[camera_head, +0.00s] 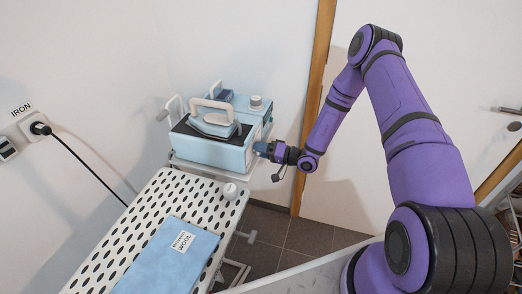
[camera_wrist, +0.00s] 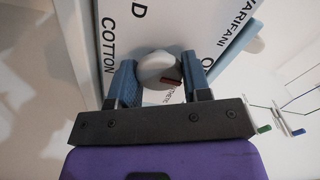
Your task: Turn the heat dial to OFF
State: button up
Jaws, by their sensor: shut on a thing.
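The heat dial (camera_wrist: 158,70) is a round grey-white knob with a dark red mark at its lower right in the wrist view. It sits on a white panel (camera_wrist: 180,25) printed with words, of which "COTTON" shows at left and others are cut off. My gripper (camera_wrist: 160,78) has one blue finger on each side of the dial and is shut on it. In the head view my gripper (camera_head: 264,148) is at the right side of the light blue iron station (camera_head: 210,152); the dial is hidden there. The word OFF cannot be read.
The perforated ironing board (camera_head: 150,205) carries a folded blue cloth (camera_head: 165,258). A black plug (camera_head: 40,128) with a cord sits in the wall socket at left.

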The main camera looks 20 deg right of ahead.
jog(key=shift+s+f+n, duration=0.1)
jog(key=shift+n, duration=0.3)
jog(key=o, duration=0.9)
jog(key=shift+c, duration=0.2)
jog(key=v, duration=1)
jog(key=shift+s+d, duration=0.2)
jog(key=shift+d, duration=0.15)
